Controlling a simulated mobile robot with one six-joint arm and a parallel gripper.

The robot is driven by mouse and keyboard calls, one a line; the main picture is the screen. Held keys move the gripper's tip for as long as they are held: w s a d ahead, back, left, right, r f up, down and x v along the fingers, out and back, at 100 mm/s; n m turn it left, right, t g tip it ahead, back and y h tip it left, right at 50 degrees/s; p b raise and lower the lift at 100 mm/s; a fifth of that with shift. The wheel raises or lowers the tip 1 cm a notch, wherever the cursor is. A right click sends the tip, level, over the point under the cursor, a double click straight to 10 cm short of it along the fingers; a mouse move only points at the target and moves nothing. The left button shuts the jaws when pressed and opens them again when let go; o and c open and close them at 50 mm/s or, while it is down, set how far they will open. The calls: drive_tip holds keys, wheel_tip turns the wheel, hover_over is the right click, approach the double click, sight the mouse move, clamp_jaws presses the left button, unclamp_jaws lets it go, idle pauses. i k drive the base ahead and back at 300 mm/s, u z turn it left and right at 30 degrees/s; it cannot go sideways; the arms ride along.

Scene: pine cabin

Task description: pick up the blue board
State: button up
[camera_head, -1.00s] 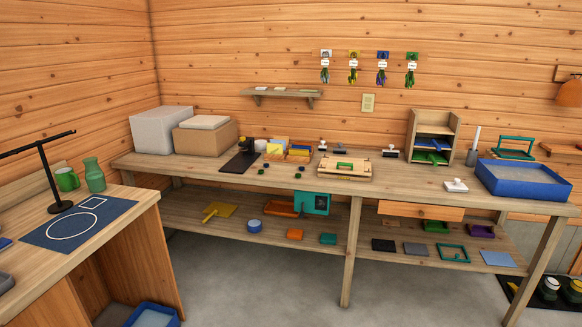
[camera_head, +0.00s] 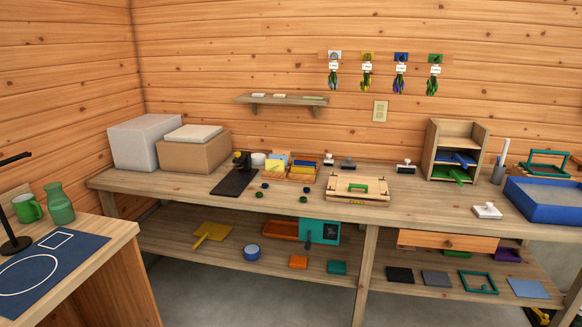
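Several flat blue things are in view, and I cannot tell for sure which is the blue board. A blue flat piece (camera_head: 464,158) lies in the small wooden rack (camera_head: 439,137) on the long workbench, above a green piece (camera_head: 458,175). A light blue flat square (camera_head: 528,288) lies at the right end of the bench's lower shelf. A dark blue mat (camera_head: 85,243) with white outlines lies on the left desk. My gripper is not in view.
The long workbench (camera_head: 140,186) runs along the wall. On it are a grey box (camera_head: 138,143), a cardboard box (camera_head: 193,155), a wooden press-like frame (camera_head: 345,200) and a blue tray (camera_head: 575,212). A green vase (camera_head: 59,204) stands on the left desk. Grey floor shows between.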

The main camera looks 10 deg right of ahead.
sight(463, 158)
drive_tip(key=z, duration=0.1)
drive_tip(key=i, duration=0.85)
drive_tip(key=z, duration=0.5)
